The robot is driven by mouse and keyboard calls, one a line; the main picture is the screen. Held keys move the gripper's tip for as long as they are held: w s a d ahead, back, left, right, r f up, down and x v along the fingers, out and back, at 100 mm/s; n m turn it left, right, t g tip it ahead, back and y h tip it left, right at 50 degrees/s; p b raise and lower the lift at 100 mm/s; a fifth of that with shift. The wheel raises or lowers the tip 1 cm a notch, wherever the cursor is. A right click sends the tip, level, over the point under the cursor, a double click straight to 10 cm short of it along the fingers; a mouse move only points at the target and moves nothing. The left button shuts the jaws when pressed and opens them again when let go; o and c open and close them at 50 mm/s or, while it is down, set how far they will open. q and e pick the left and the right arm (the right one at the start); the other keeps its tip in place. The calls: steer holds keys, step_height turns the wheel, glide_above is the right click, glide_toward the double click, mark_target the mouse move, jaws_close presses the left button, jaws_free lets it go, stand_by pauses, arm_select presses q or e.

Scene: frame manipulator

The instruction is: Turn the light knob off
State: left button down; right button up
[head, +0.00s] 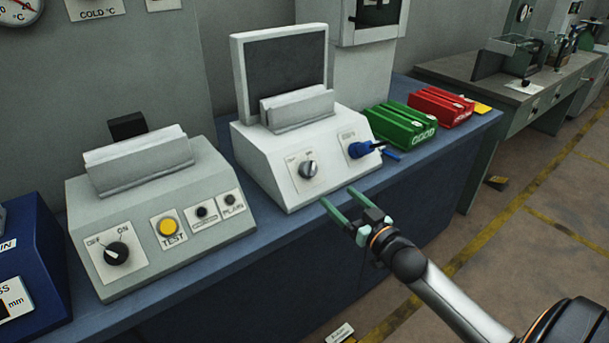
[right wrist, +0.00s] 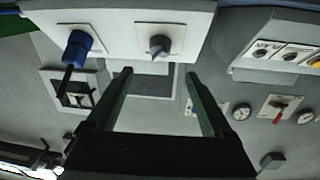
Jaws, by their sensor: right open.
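A white box (head: 262,150) with a sloped front stands on the blue bench. It has a grey rotary knob (head: 308,169) on a small label plate, whose lettering is too small to read fully. The knob also shows in the right wrist view (right wrist: 160,45), above and between the fingertips. A grey box at the left has a black knob (head: 117,253) marked OFF and ON. My right gripper (head: 340,197) is open and empty, in front of the white box and apart from the knob. Its green fingers also show in the right wrist view (right wrist: 158,73). My left gripper is out of view.
A blue plug or handle (head: 361,149) sits right of the white box's knob. Green (head: 402,126) and red (head: 440,106) cases lie farther right on the bench (head: 470,127). The grey box carries a yellow TEST button (head: 168,228).

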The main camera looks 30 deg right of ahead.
mark_target(314, 173)
steer(key=w, duration=1.2)
steer(key=shift+d, duration=0.1)
jaws_close()
stand_by(0.5)
